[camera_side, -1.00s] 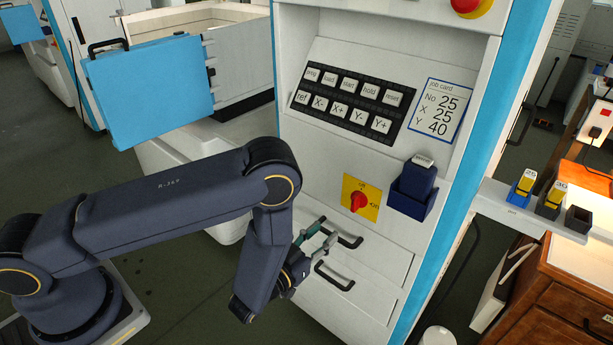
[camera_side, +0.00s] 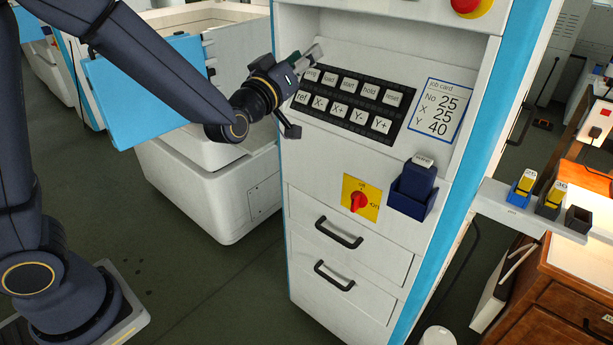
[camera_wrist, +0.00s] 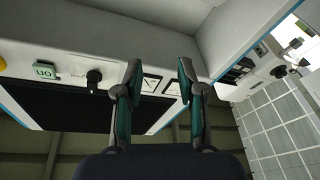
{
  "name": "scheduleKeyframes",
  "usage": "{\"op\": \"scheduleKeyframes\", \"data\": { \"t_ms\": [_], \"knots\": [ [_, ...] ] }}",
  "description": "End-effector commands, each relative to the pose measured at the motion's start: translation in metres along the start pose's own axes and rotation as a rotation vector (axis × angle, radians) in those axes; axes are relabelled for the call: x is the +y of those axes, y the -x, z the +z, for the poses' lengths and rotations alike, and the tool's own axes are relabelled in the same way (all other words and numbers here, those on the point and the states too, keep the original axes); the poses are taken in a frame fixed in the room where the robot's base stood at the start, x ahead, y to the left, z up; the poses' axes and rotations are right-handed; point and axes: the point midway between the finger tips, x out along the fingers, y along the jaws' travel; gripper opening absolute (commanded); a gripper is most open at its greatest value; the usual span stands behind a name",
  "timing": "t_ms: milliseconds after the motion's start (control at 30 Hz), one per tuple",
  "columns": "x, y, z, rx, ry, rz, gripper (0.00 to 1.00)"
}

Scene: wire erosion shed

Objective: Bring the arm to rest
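My gripper (camera_side: 306,60) is raised in front of the white machine cabinet (camera_side: 300,215), by the upper left corner of the black key panel (camera_side: 350,105). In the side view its fingers look thin and partly overlap; I cannot tell if they touch the panel. In the wrist view my gripper (camera_wrist: 160,72) has two teal-and-dark fingers standing apart with nothing between them. It is open and empty. My arm arches from the left of the side view, its upper part cut off by the frame.
A rotary switch (camera_side: 359,202) and a blue holder with a dark block (camera_side: 414,185) sit below the keys. The job card (camera_side: 437,107) reads 25, 25, 40. A blue panel (camera_side: 140,105) stands behind my arm. A grey shelf (camera_side: 510,205) at right carries small blocks.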

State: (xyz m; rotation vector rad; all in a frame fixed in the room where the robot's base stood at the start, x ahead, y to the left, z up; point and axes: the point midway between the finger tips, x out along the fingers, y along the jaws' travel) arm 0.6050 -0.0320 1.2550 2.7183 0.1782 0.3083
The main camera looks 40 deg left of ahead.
Motion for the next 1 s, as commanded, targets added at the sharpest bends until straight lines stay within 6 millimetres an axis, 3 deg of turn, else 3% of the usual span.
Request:
{"op": "scheduleKeyframes", "data": {
  "t_ms": [33, 100, 200, 300, 467, 600, 700, 833, 1000],
  "knots": [
    [0.001, 0.005, -0.029, -0.017, 0.010, 0.008, 0.39],
    [0.002, 0.016, -0.056, -0.078, 0.005, 0.021, 0.39],
    [0.002, 0.045, -0.082, -0.192, -0.030, 0.040, 0.39],
    [-0.005, 0.086, -0.091, -0.340, -0.100, 0.046, 0.39],
    [-0.029, 0.164, -0.071, -0.636, -0.243, 0.013, 0.39],
    [-0.058, 0.230, -0.035, -0.937, -0.356, -0.038, 0.39],
    [-0.076, 0.265, -0.014, -1.129, -0.409, -0.076, 0.39],
    [-0.087, 0.290, -0.006, -1.258, -0.436, -0.102, 0.39],
    [-0.088, 0.296, -0.005, -1.288, -0.442, -0.103, 0.39]
  ]
}}
